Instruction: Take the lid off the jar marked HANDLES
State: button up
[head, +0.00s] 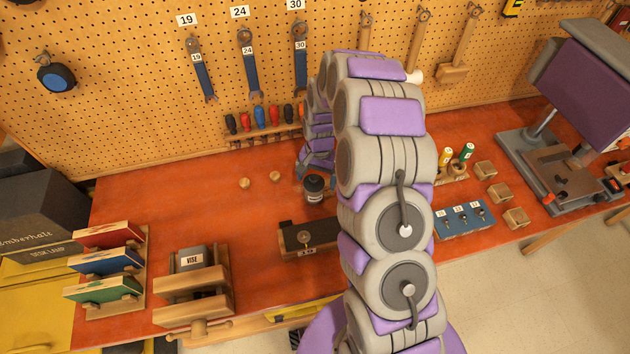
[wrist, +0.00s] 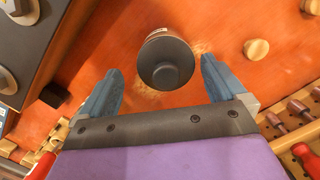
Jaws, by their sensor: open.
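A small dark jar (head: 314,196) stands on the orange bench with its black lid (head: 314,182) on. A pale label shows on its side, but I cannot read it. In the wrist view the black lid (wrist: 166,64) with its round raised knob is seen from above. My gripper (wrist: 160,66) is open, with one blue-grey finger on each side of the lid and a gap between each finger and it. It holds nothing. In the head view my gripper (head: 318,166) is just behind the jar, partly hidden by my arm.
A screwdriver rack (head: 262,135) is behind. A vise (head: 192,285) and coloured blocks (head: 108,262) stand front left. The bench left of the jar is mostly clear.

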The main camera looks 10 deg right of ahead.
jog(key=shift+c, duration=0.2)
jog(key=shift+a, duration=0.8)
jog(key=c, duration=0.4)
jog(key=shift+a, duration=0.1)
jog(key=shift+c, duration=1.1)
jog(key=shift+d, duration=0.45)
jog(key=c, duration=0.4)
jog(key=shift+d, duration=0.25)
jog(key=shift+c, duration=0.2)
jog(key=shift+r, duration=0.15)
